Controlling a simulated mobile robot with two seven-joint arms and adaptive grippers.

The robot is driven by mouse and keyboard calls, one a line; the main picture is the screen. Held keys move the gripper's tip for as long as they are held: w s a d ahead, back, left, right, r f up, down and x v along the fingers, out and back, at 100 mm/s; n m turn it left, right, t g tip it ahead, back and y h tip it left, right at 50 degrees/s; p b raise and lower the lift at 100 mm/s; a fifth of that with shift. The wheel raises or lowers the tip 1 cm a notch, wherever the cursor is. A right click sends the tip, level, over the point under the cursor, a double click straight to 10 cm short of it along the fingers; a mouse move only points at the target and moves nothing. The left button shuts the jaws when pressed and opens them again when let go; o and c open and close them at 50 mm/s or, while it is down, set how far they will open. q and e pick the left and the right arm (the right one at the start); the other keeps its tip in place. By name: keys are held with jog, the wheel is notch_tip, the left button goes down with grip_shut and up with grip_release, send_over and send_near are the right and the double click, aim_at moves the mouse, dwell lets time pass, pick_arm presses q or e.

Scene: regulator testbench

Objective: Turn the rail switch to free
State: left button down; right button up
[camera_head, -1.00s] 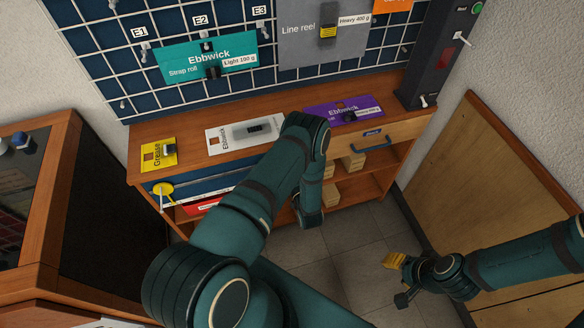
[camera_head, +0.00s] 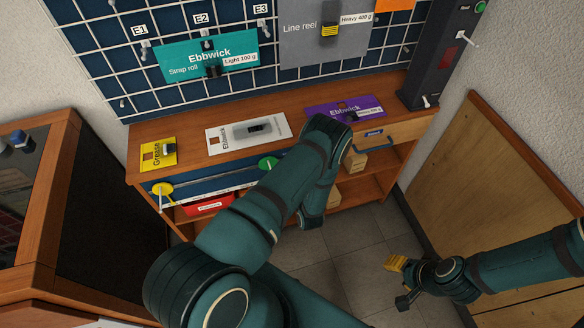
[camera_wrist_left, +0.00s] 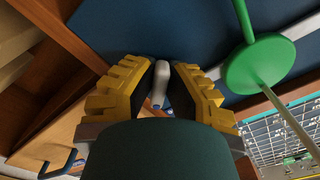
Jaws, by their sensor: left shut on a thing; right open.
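My left gripper (camera_wrist_left: 160,92) shows in the left wrist view, its yellow fingers closed around a pale grey lever-like piece (camera_wrist_left: 162,72) in front of a dark blue panel (camera_wrist_left: 200,30). Whether this piece is the rail switch I cannot tell, as no label is legible. A green disc on a rod (camera_wrist_left: 258,63) is beside the gripper, apart from it. In the head view the green disc (camera_head: 268,163) shows beside my left arm, which hides the left gripper. A yellow disc (camera_head: 162,190) is at the rail's left end. My right gripper (camera_head: 396,263) is open and empty, low at the right.
The wooden bench (camera_head: 200,125) carries a yellow grease card (camera_head: 158,154), a white card (camera_head: 222,136) and a purple Ebbwick card (camera_head: 325,110). A dark tower (camera_head: 432,65) stands at its right end. A wooden cabinet (camera_head: 50,240) is at the left. Floor (camera_head: 365,240) is clear.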

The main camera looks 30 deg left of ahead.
pick_arm(q)
jog(key=shift+a, duration=0.1)
jog(key=c, duration=1.3)
grip_release()
jog(key=v, duration=1.2)
